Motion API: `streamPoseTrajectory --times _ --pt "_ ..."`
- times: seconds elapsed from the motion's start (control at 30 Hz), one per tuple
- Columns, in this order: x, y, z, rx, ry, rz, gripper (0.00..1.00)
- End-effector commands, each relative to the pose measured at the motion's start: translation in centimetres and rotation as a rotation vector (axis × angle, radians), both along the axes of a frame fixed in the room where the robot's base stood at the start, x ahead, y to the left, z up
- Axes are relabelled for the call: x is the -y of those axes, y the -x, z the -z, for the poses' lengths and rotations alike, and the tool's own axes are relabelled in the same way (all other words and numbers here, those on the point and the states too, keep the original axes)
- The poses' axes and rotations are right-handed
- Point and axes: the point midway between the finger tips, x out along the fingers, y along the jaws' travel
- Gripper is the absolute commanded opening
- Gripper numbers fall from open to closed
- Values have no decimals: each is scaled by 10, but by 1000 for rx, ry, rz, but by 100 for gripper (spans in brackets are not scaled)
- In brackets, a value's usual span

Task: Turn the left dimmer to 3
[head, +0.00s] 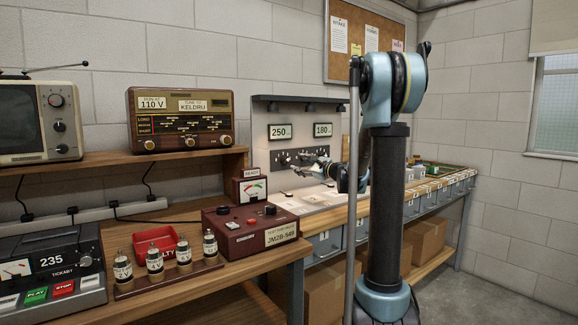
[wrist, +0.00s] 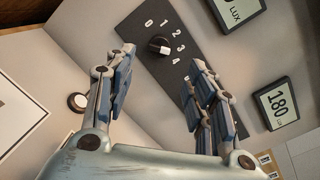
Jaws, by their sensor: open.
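The left dimmer (wrist: 158,45) is a small dark round knob with a pale patch on its lower right side. It sits on a dark strip (wrist: 158,18) with white numerals from 0 upward, 3 lying to the knob's right. I cannot tell exactly which numeral it points to. My gripper (wrist: 163,60) is open and empty, its two fingers on either side of the knob in the wrist view, apparently short of it. In the head view my gripper (head: 333,171) is in front of the dimmer strip (head: 283,159) and partly hides it, including the right dimmer.
Two displays hang above the strip: the left reads 250 (head: 280,132) and the right reads 180 (head: 323,130). A maroon tester box (head: 235,238), a radio (head: 180,118) and a red tray (head: 150,240) stand to the left. Small bins (head: 440,190) line the right bench.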

Motion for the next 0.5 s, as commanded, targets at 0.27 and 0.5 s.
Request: streamPoseTrajectory --times 0.27,0.5 --pt "-34 -37 0 0 0 -3 50" --pt "-54 -60 0 0 1 -2 50"
